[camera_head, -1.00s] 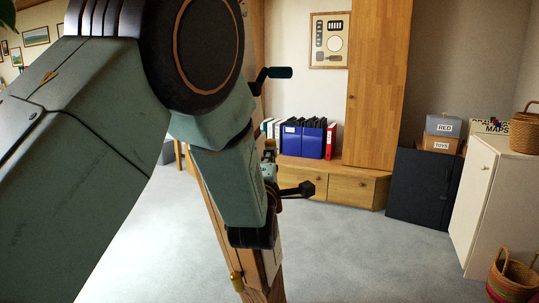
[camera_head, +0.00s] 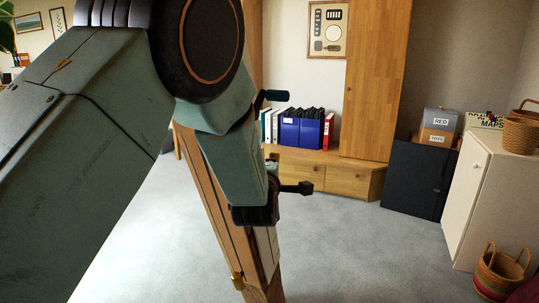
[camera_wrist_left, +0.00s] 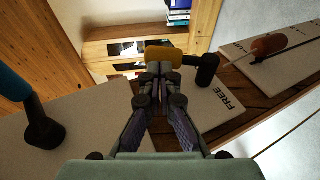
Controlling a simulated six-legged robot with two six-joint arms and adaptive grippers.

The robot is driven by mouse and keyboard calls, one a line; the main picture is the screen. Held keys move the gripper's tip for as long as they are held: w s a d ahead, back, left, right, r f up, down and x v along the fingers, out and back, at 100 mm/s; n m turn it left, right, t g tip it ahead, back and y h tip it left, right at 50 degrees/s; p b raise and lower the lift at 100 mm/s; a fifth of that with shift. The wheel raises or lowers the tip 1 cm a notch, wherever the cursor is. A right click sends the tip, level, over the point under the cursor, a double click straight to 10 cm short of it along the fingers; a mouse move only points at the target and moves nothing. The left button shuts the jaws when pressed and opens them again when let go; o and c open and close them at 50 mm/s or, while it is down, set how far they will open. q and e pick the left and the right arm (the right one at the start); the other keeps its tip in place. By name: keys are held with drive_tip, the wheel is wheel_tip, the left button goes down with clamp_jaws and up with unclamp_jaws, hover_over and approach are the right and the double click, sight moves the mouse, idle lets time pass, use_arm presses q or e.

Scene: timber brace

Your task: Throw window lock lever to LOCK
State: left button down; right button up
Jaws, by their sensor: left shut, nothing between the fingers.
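In the wrist view my left gripper (camera_wrist_left: 157,78) is shut and empty. Its fingertips are right at a lever with a yellow handle (camera_wrist_left: 164,56) on a black pivot (camera_wrist_left: 206,69); I cannot tell whether they touch. The pivot stands on a pale plate (camera_wrist_left: 202,108) that reads FREE beside it; no LOCK word is readable. A blue-handled lever (camera_wrist_left: 12,84) is at the left, and an orange-red handle (camera_wrist_left: 269,45) is on another plate at the right. In the head view my left forearm hides the fingers and most of the levers. My right gripper is not seen.
The plates sit on a timber brace (camera_head: 208,195) slanting behind my left arm. A dark handle (camera_head: 276,95) and a black lever-like part (camera_head: 297,188) stick out to its right. A wooden cabinet (camera_head: 348,180) and baskets (camera_head: 500,270) are farther back. Grey floor between is clear.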

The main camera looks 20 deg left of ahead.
use_arm(q)
drive_tip(key=shift+w+r+g+p, duration=0.2)
drive_tip(key=shift+w+g+p, duration=0.5)
drive_tip(key=shift+p, duration=0.45)
drive_tip(key=shift+w, duration=0.2)
drive_tip(key=shift+s, duration=0.1)
